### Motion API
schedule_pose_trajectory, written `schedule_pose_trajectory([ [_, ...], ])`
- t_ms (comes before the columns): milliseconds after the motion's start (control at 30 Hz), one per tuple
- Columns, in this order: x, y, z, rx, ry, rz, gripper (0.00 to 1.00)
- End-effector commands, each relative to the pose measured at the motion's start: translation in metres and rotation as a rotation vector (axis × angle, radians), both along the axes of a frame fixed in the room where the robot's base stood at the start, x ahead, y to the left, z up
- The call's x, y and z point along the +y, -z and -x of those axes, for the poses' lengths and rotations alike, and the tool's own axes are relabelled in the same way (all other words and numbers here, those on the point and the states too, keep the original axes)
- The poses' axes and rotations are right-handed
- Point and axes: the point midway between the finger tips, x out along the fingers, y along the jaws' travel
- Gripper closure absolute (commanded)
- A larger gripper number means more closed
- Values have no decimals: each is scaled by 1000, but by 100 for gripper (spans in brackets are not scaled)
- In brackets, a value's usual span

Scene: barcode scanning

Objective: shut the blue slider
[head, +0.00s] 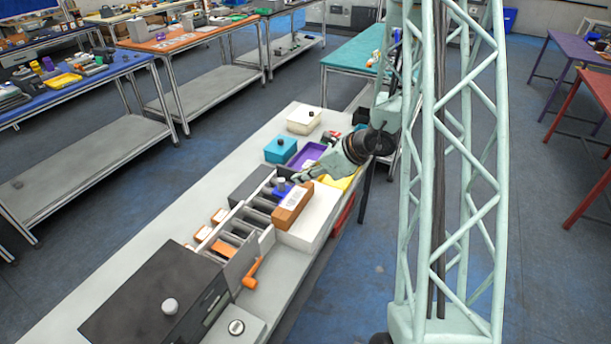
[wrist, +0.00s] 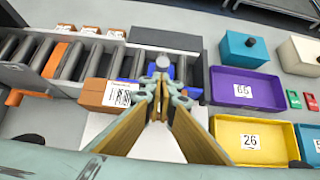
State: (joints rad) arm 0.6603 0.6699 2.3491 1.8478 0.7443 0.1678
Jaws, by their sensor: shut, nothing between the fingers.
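My gripper (head: 299,178) is shut and empty, close by the slider. It also shows shut in the wrist view (wrist: 160,82). I cannot tell whether the fingertips touch the slider or the knob. The fingers hide part of the slider.
An orange-brown box with a barcode (head: 292,205) stands right beside the slider, on a white block. A purple tray (wrist: 246,88) and a yellow tray (wrist: 254,140) lie to the right in the wrist view. A dark block (wrist: 165,38) lies behind. Rollers (head: 240,228) run left.

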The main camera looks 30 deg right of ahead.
Motion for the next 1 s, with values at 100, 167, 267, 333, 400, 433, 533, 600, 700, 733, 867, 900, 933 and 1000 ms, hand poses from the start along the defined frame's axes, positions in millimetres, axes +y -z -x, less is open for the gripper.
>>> schedule_pose_trajectory([
  [100,5,10,-8,1,-1,-1,100],
  [167,8,15,-12,0,-2,-1,100],
  [267,10,21,-18,0,-1,1,100],
  [333,12,25,-22,0,-1,0,100],
  [400,14,28,-24,0,-1,0,100],
  [433,15,29,-25,0,-1,0,100],
  [533,16,32,-28,0,-1,1,100],
  [600,16,33,-29,0,-1,1,100],
  [700,17,34,-30,0,-1,1,100],
  [733,17,34,-30,0,-1,1,100],
  [867,17,34,-30,0,-1,1,100],
  [900,17,34,-30,0,-1,1,100],
  [933,17,34,-30,0,-1,1,100],
  [1000,17,34,-30,0,-1,1,100],
])
